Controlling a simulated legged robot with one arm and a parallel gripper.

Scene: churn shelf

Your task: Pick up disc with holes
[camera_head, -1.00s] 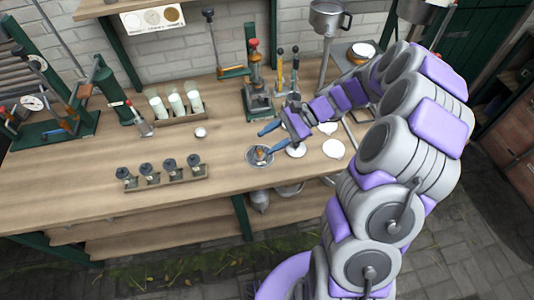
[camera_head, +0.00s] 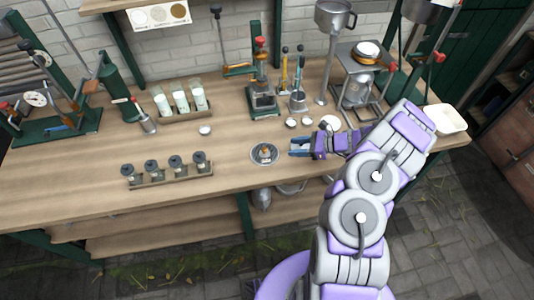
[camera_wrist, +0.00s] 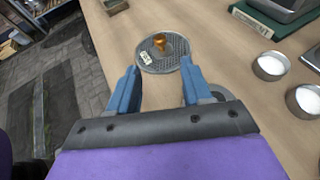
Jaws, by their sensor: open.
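The disc with holes (camera_head: 265,158) is a round grey metal plate lying flat on the wooden bench near its front edge. In the wrist view the disc (camera_wrist: 174,60) shows many small holes, an orange-brown knob standing on it and a small white label. My gripper (camera_head: 291,147) is low over the bench, just right of the disc, pointing at it. In the wrist view my gripper (camera_wrist: 162,78) has two blue fingers spread apart with nothing between them. The disc lies just beyond the fingertips, in line with the gap. I cannot tell whether a fingertip touches its rim.
A rack of dark-topped vials (camera_head: 166,171) stands left of the disc. A green press (camera_head: 262,95) stands behind it. Small white dishes (camera_wrist: 271,66) lie to the right in the wrist view. The bench between vials and disc is clear.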

